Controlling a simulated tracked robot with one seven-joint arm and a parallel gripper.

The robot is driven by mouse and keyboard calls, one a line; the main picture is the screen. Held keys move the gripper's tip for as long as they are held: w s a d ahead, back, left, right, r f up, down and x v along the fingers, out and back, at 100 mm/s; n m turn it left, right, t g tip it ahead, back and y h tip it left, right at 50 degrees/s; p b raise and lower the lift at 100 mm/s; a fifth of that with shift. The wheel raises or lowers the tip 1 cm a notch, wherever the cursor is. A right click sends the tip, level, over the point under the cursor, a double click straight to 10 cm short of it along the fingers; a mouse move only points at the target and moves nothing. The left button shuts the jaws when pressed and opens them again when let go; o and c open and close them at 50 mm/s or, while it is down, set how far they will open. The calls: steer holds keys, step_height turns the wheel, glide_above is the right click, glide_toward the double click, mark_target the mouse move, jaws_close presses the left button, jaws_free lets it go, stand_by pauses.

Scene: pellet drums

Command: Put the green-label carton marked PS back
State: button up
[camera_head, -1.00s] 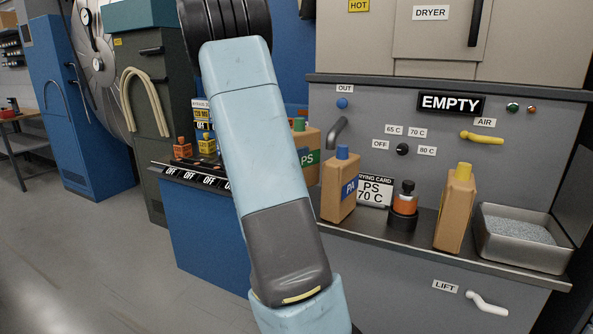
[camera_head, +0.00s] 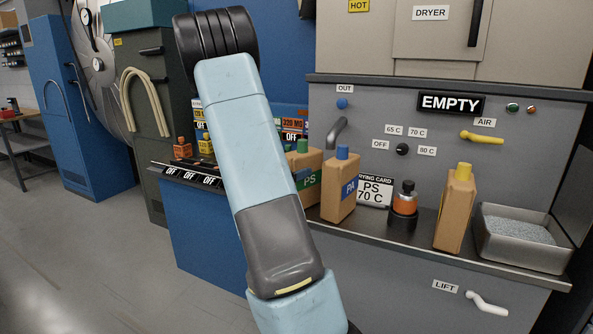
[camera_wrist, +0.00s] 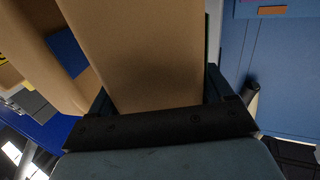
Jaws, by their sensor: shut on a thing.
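The green-label PS carton (camera_head: 310,165), brown with a green cap, is upright just left of the blue-label PA carton (camera_head: 336,205). My arm covers its left side, and I cannot tell whether its base touches the shelf. In the wrist view the held carton (camera_wrist: 140,50) fills the middle between the dark fingers of my gripper (camera_wrist: 158,95), which is shut on it. The PA carton (camera_wrist: 35,45) shows close beside it there, with its blue label. In the head view my gripper is hidden behind my arm.
The dryer shelf (camera_head: 427,238) also holds a drying card (camera_head: 374,190) reading PS 70 C, an orange bottle (camera_head: 404,205), a yellow-capped carton (camera_head: 455,212) and a metal pellet tray (camera_head: 520,253). A blue cabinet (camera_head: 205,230) with OFF tags stands left.

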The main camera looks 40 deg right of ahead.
steer(key=o, duration=1.6)
